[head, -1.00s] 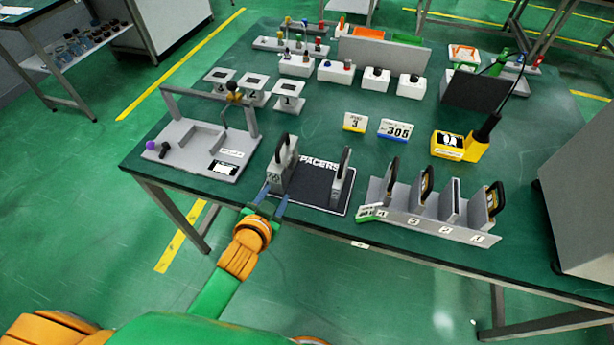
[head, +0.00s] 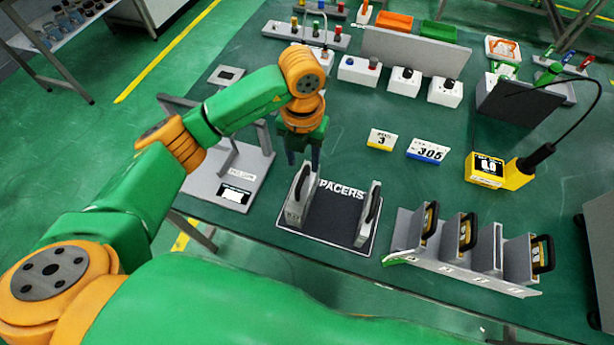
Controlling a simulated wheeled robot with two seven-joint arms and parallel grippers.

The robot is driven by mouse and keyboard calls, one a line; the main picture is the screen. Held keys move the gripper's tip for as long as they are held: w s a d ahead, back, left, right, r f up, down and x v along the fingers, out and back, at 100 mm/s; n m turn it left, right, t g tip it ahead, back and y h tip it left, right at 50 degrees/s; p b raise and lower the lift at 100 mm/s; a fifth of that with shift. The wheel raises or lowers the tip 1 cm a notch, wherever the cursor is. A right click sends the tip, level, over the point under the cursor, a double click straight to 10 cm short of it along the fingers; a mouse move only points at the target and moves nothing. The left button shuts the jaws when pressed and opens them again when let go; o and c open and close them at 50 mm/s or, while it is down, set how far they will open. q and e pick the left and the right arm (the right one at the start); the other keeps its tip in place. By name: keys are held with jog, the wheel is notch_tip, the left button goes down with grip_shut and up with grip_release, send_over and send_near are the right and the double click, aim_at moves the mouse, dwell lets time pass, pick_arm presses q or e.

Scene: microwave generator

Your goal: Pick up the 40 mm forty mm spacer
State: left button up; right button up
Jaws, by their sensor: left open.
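A black mat (head: 332,222) lettered "PACERS", its first letter hidden, lies near the table's front edge. Two upright grey blocks with black handles stand on it: a left spacer (head: 294,212) and a right spacer (head: 363,228). The left one has small marks on its front end, too small to read, so I cannot tell which is 40 mm. My left gripper (head: 304,160) points down, open and empty, just behind the left spacer in the picture, apart from its handle. My right gripper is out of view.
A grey rack (head: 460,274) with several upright plates stands right of the mat. A grey frame fixture (head: 250,185) is at left, partly behind my arm. Number cards (head: 428,150) and a yellow device (head: 486,170) lie behind. Table between mat and cards is clear.

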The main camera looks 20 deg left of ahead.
aim_at(303, 176)
pick_arm(q)
jog(key=shift+s+f+p, duration=0.85)
jog(key=shift+p, duration=0.05)
jog(key=f, duration=0.4)
jog(key=shift+w+p, duration=0.25)
jog(key=shift+p, duration=0.05)
jog(key=shift+w+f, duration=0.15)
jog(key=c, duration=0.7)
grip_shut()
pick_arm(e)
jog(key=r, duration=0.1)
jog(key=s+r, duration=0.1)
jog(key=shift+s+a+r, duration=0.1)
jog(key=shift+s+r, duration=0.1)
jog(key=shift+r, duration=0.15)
